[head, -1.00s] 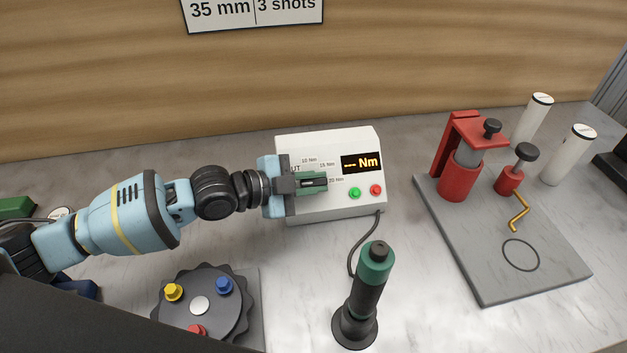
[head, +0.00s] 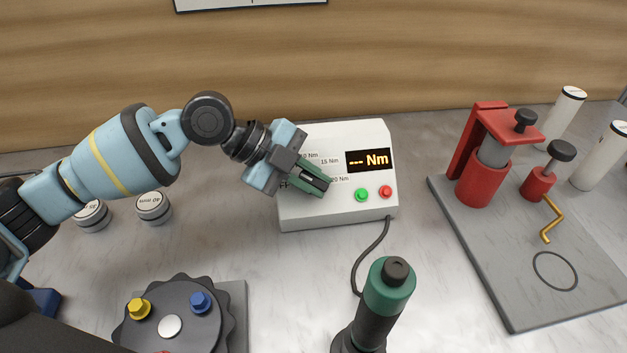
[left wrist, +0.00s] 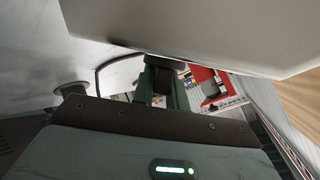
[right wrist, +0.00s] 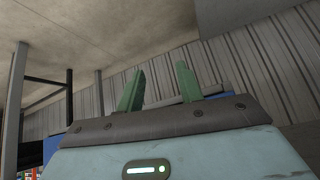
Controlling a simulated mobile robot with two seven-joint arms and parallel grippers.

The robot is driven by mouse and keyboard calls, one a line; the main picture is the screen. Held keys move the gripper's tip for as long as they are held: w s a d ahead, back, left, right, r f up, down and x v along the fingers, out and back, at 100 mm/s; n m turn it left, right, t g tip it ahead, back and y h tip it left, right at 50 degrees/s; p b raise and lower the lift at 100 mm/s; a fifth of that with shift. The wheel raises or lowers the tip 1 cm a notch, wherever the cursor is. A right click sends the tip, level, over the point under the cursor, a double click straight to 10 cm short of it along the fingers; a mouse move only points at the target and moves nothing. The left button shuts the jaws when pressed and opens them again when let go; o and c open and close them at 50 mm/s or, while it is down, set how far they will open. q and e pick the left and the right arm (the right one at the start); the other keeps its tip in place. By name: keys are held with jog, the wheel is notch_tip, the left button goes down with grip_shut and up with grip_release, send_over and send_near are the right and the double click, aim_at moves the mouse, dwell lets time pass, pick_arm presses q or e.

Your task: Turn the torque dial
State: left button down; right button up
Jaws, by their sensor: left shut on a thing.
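The white torque box (head: 335,212) stands on the bench before the wooden wall. Its display reads "--- Nm", with a green and a red button below, and marks such as "15 Nm" on its face. My left gripper (head: 316,182) is at the left part of that face, shut on the torque dial. The gripper hides the dial, so its pointer cannot be read. In the left wrist view the box (left wrist: 200,25) fills the top, close to the green fingers (left wrist: 165,85). My right gripper (right wrist: 158,88) is open and empty, away from the bench items, and outside the head view.
A green and black driver (head: 372,305) stands in front of the box, with a cable to it. A dark notched turntable (head: 180,345) with coloured bolts lies front left. A grey plate (head: 500,270) with red fixtures is at right.

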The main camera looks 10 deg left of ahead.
pick_arm(q)
jog(key=shift+w+d+r+m+g+y+p, duration=0.15)
jog(key=shift+m+g+y+p, duration=0.1)
jog(key=shift+m+g+y, duration=0.25)
jog(key=shift+s+a+r+m+g+y+p, duration=0.1)
jog(key=shift+m+g+y+p, duration=0.15)
jog(key=shift+m+g, duration=0.3)
jog(key=shift+d+m+g+y, duration=0.1)
jog(key=shift+m+g+y, duration=0.45)
jog(key=shift+g+y, duration=0.1)
jog(key=m+g+y, duration=0.2)
jog(key=y, duration=0.1)
jog(key=shift+f+m+g+y+p, duration=0.15)
jog(key=shift+m+g+y+p, duration=0.15)
jog(key=shift+m+p, duration=0.1)
jog(key=shift+y, duration=0.4)
jog(key=shift+m, duration=0.3)
pick_arm(e)
jog(key=shift+w+d+r, duration=0.1)
jog(key=shift+w+r, duration=0.05)
jog(key=shift+r, duration=0.35)
jog(key=shift+w+d+r, duration=0.1)
jog(key=shift+r, duration=0.4)
pick_arm(q)
jog(key=shift+f+g+y, duration=0.1)
jog(key=shift+g+y, duration=0.2)
pick_arm(e)
jog(key=shift+w, duration=0.25)
